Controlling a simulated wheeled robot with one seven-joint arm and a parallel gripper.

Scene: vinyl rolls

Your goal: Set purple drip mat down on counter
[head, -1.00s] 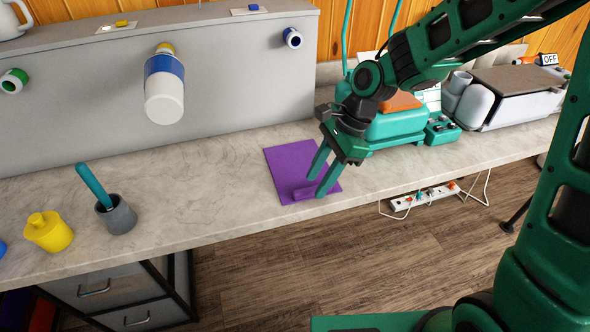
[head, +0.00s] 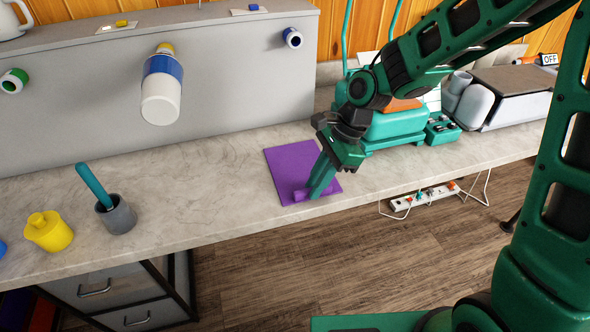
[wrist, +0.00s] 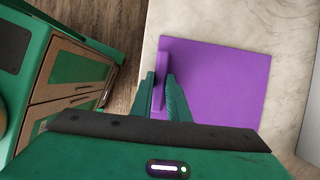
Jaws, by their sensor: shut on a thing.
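The purple drip mat (head: 290,165) lies flat on the marble-look counter (head: 215,185), close to its front edge. It also shows in the wrist view (wrist: 220,85), with a raised purple grip strip along its edge. My gripper (head: 318,192) is over the mat's front part, with its fingers pointing down. In the wrist view my gripper (wrist: 163,95) has its fingers on either side of the raised strip, shut on it. In the head view the fingers hide part of the strip.
A teal machine (head: 395,125) stands on the counter right behind my arm. A grey cup (head: 118,215) with a teal tool and a yellow pot (head: 48,231) stand at the left. A white bottle (head: 161,95) hangs from the grey panel. The counter left of the mat is clear.

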